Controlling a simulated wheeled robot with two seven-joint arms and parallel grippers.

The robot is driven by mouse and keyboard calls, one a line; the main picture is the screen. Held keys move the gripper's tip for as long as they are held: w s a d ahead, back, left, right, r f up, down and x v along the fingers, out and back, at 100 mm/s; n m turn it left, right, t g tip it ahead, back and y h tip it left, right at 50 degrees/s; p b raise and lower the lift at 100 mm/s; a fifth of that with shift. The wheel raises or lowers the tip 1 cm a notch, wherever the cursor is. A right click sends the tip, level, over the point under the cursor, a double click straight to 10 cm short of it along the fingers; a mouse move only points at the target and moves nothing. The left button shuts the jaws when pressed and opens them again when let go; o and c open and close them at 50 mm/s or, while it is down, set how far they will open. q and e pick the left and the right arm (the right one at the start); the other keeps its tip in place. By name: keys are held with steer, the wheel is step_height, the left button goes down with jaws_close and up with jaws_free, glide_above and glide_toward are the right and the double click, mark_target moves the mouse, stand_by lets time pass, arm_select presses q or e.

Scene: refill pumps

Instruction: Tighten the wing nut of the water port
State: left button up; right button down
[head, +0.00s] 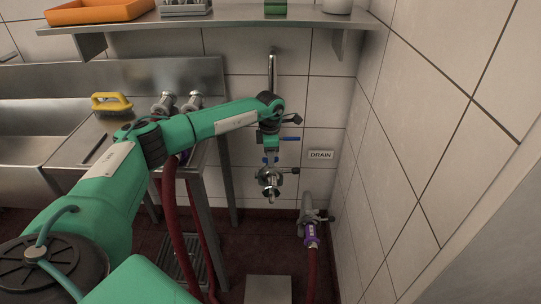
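The water port (270,181) is a metal pipe end with a round clamp, low on the tiled wall. A small dark wing nut (295,171) seems to stick out at the clamp's right side; its fine shape is too small to tell. My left gripper (270,161) points down just above the clamp. Its two small blue fingertips look apart, with nothing seen held between them. I cannot tell whether they touch the clamp. My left wrist hides part of the pipe behind it. My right gripper is not in view.
The drain port (308,216), below right, carries a red hose with a purple collar (311,234) under a DRAIN sign (320,155). A steel shelf (225,20) is above. The side wall (400,130) bounds the right.

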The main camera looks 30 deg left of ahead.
arm_select(q)
step_height(320, 180, up, 14)
stand_by(0.6)
steer(key=shift+f, duration=0.15)
